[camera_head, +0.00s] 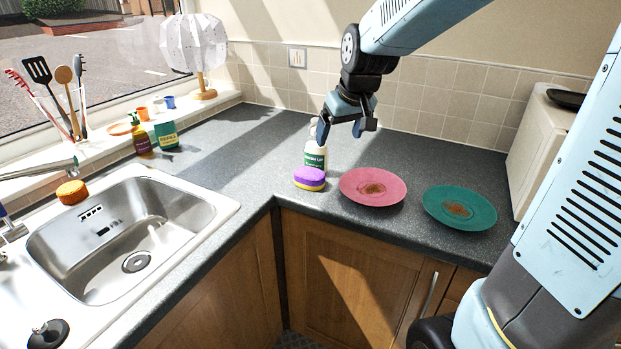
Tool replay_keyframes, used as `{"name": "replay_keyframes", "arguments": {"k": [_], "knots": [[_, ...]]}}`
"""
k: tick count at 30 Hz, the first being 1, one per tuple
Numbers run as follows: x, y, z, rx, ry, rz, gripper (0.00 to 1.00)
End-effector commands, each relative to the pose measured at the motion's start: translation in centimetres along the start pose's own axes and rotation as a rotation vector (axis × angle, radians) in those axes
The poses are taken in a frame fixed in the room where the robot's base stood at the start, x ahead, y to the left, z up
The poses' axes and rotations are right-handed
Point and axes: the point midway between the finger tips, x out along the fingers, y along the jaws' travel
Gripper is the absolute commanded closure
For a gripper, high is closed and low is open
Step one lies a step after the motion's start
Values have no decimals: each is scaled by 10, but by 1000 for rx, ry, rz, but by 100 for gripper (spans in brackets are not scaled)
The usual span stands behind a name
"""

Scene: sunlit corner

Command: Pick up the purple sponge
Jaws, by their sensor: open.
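The purple sponge (310,176) has a purple top and a yellow lower layer. It lies on the grey counter near the inner corner edge, just left of the pink plate. My gripper (339,133) is open and empty. It hangs above and slightly right of the sponge, apart from it, with its fingers pointing down. A white bottle with a green label (315,157) stands right behind the sponge, and the gripper partly covers its top.
A pink plate (360,194) and a green plate (455,213), both with brown stains, lie to the right. A sink (190,236) with an orange sponge (71,192) on its rim is at left. A lamp (193,50) stands on the sill. The counter left of the bottle is clear.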

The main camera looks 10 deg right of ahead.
Motion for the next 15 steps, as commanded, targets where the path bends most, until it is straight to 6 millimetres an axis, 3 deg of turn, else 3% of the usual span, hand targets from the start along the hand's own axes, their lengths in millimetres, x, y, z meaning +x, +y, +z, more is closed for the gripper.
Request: {"name": "replay_keyframes", "arguments": {"k": [6, 15], "knots": [[44, -10, -29, -47, -11, -34, 11], [70, -16, -41, -68, -12, -49, 11]]}}
